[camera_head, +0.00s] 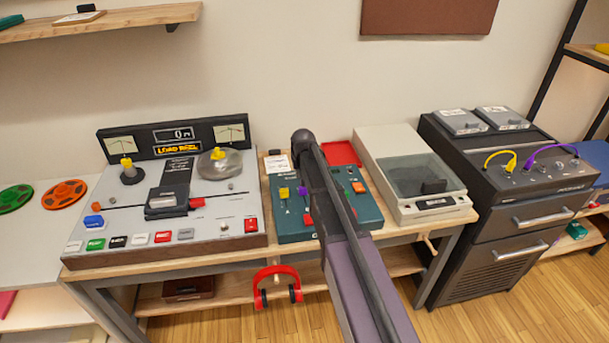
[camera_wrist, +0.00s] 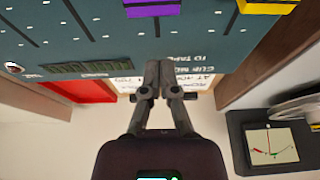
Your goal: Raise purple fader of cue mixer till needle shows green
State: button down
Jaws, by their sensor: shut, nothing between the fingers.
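The cue mixer (camera_head: 290,228) is a teal panel on the bench, partly hidden by my arm in the head view. It fills the top of the wrist view (camera_wrist: 220,50). Its purple fader (camera_head: 303,191) stands right of a yellow one. In the wrist view the purple fader cap (camera_wrist: 152,8) is at the top edge, partly cut off. My gripper (camera_wrist: 157,68) is shut and empty, with its tips over the mixer's far edge, apart from the purple cap. A dial meter with a needle (camera_wrist: 272,145) shows at lower right; its exact reading is unclear.
A tape deck (camera_head: 205,190) with two meters stands left of the mixer. A label card (camera_wrist: 205,72) and a red tray (camera_wrist: 80,90) lie behind the mixer. The yellow fader cap (camera_wrist: 267,5) is beside the purple one. A lidded turntable (camera_head: 420,180) stands to the right.

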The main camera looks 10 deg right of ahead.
aim_at(303, 190)
jog(key=shift+w+f+b, duration=0.2)
jog(key=shift+f+b, duration=0.1)
jog(key=shift+f, duration=0.3)
jog(key=shift+s+r, duration=0.1)
jog(key=shift+s, duration=1.95)
jog(key=shift+s, duration=0.85)
jog(key=shift+w, duration=0.1)
